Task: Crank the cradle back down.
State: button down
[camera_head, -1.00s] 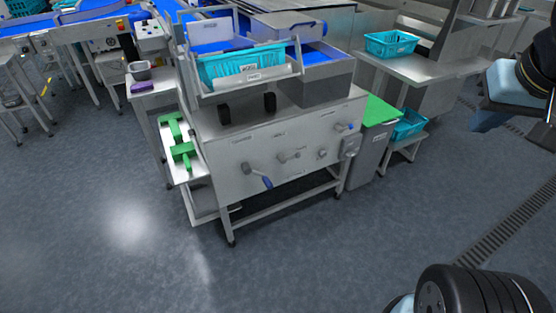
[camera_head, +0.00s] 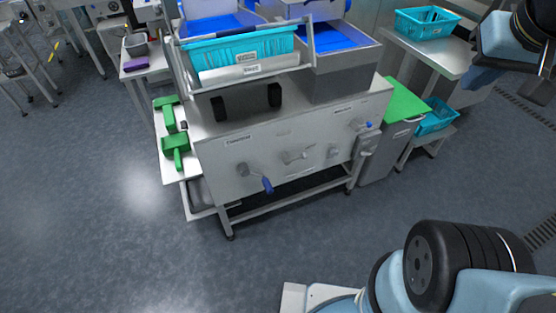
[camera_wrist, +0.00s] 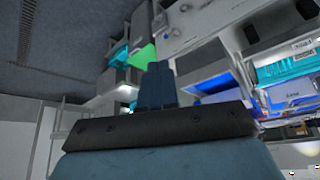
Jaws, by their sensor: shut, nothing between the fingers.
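The cradle (camera_head: 180,72) is a grey tilting frame on top of the steel grading bench. It holds a turquoise crate (camera_head: 215,52) and sits raised and tilted above the bench top, with black blocks under it. A crank with a blue handle (camera_head: 267,185) sticks out at the left of the bench's front panel, its handle pointing down to the right. The crank is not identifiable in the wrist view.
Other fittings on the front panel are a grey lever (camera_head: 295,156) and a blue-tipped valve (camera_head: 366,125). The floor in front is clear.

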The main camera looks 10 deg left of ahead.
jog(key=w+a+f+n+g+y, duration=0.1)
jog(key=w+a+f+n+g, duration=0.1)
jog(key=w+a+f, duration=0.65)
jog(key=w+a+f+n+g+y, duration=0.25)
jog(key=w+a+f, duration=0.35)
jog(key=w+f, duration=0.45)
jog(key=n+g+y, duration=0.2)
jog(key=g, duration=0.2)
send_near(269, 183)
jog(key=shift+g, duration=0.25)
jog(key=x, duration=0.7)
jog(key=shift+w+f, duration=0.1)
jog(key=shift+w, duration=0.2)
jog(key=shift+d, duration=0.1)
jog(key=shift+s+f, duration=0.1)
jog(key=shift+f, duration=0.05)
